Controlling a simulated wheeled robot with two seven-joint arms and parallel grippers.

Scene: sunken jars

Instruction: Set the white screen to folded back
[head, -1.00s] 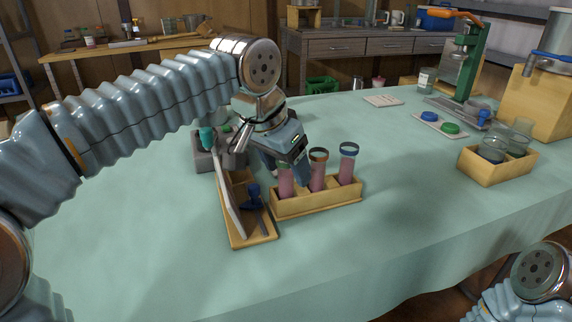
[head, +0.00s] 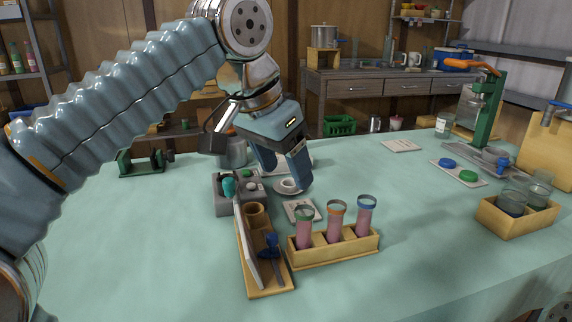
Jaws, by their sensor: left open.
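The white screen (head: 247,243) stands up along the left part of a narrow wooden base (head: 272,289). I see it nearly edge-on, so its exact tilt is hard to tell. My right gripper is out of view.
A wooden rack (head: 340,252) with three pink jars stands right of the base. A grey block (head: 219,205), a small white cup (head: 288,185) and a card (head: 301,210) lie behind. A wooden box with glass jars (head: 507,226) is at right. The table's front left is clear.

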